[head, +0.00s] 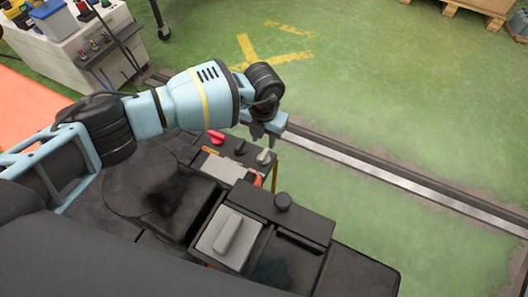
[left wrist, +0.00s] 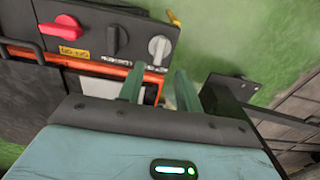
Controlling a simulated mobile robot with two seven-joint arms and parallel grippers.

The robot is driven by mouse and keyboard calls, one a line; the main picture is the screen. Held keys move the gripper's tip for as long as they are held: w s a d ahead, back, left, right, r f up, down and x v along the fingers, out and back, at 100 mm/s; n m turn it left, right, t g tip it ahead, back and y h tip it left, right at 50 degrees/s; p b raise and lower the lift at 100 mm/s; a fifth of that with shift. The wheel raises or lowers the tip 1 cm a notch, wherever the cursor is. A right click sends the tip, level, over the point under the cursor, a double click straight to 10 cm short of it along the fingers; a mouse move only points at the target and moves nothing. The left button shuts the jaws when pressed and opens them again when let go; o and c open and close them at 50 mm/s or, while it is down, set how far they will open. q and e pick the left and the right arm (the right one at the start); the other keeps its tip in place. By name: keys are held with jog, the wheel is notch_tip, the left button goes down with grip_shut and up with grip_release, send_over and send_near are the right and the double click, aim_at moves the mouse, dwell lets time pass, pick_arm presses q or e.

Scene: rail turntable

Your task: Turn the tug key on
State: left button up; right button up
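The tug's dark control panel (head: 228,148) carries a red knob (head: 216,136), a black knob (head: 240,147) and a pale grey knob (head: 264,157) in a row. In the left wrist view the red knob (left wrist: 60,28) is at the left, the black knob (left wrist: 112,38) in the middle and the grey knob (left wrist: 158,48) at the right. Which one is the key I cannot tell for sure. My left gripper (head: 265,134) is above the panel's right end. In the wrist view its two green fingers (left wrist: 158,84) are apart and empty, just short of the grey knob. My right gripper is out of view.
A metal rail (head: 380,174) crosses the green floor (head: 400,90). A white cabinet (head: 88,50) is at upper left, and a wooden pallet (head: 475,12) at upper right.

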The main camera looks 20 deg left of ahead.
aim_at(263, 154)
pick_arm(q)
jog(key=shift+f, duration=0.1)
notch_tip(263, 154, down, 8)
jog(key=b, duration=0.2)
jog(key=shift+r+b, duration=0.2)
jog(key=shift+b, duration=0.2)
grip_shut()
